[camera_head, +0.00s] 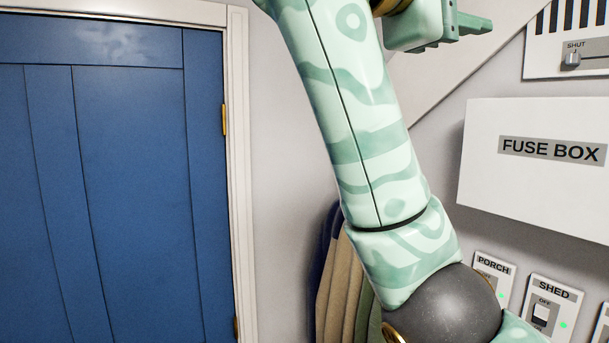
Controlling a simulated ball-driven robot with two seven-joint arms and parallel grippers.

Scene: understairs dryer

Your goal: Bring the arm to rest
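My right arm, pale mint with darker green wavy bands, comes in from the bottom right. It runs up past a dark grey ball-shaped joint and leaves through the top edge. Part of my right gripper (474,25) shows at the top edge, right of the upper arm, with a green finger pointing right. The rest of it is cut off, so I cannot tell whether it is open or shut. I see nothing held in the visible part. My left gripper is not in view.
A white fuse box (540,180) is on the right wall, with a vent slider (571,60) above. PORCH (493,278) and SHED (544,314) switches are below. Coats (340,285) hang behind my arm. A blue door (120,190) fills the left.

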